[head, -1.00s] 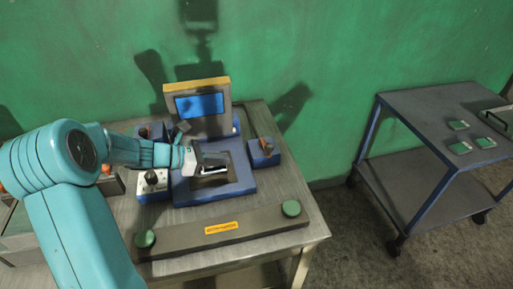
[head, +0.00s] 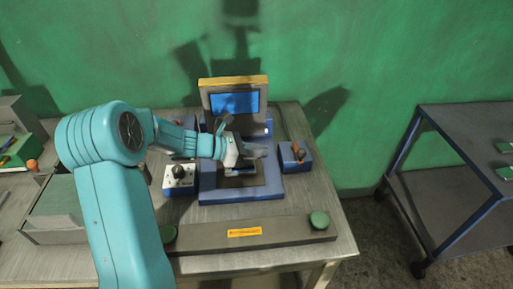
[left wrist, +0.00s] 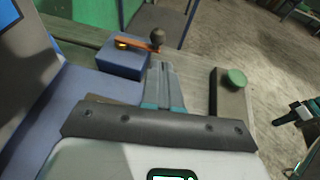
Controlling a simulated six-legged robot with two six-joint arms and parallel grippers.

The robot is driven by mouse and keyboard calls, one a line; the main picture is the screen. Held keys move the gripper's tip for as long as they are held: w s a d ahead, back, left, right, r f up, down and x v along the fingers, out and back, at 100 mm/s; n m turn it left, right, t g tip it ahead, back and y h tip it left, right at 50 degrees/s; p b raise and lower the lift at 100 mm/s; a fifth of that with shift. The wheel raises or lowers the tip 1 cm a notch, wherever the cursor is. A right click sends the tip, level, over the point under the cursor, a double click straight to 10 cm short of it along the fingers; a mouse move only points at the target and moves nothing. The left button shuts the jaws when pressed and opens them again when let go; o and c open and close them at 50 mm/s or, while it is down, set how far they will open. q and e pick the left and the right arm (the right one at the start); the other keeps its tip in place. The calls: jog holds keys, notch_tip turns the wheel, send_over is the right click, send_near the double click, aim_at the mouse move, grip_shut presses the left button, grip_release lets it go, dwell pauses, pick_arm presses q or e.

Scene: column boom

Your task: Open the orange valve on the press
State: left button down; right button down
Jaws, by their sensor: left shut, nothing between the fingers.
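The press (head: 240,194) is a blue base with a grey, yellow-topped screen housing, standing on the workbench. The orange valve (head: 297,151) sits on a small blue box right of the press. In the left wrist view the valve (left wrist: 138,43) is an orange lever with a brass pivot and a dark ball knob, lying across the box top. My left gripper (head: 262,151) is shut and empty above the press base, left of the valve box and apart from it. Its fingers (left wrist: 163,82) point towards the box in the left wrist view. My right gripper is not in view.
A control box with a black knob (head: 179,172) stands left of the press. A grey bar with green buttons (head: 319,220) runs along the bench front. A tray (head: 58,230) and a green item with an orange knob (head: 20,150) are at left. A cart (head: 460,120) stands at right.

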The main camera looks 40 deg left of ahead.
aim_at(298, 154)
pick_arm(q)
jog(key=p+x, duration=0.1)
jog(key=x, duration=0.7)
jog(key=shift+w+d, duration=0.1)
jog(key=shift+w, duration=0.15)
jog(key=shift+w+d+f, duration=0.3)
jog(key=shift+w+f, duration=0.1)
jog(key=shift+w, duration=0.2)
jog(key=shift+a+f, duration=0.1)
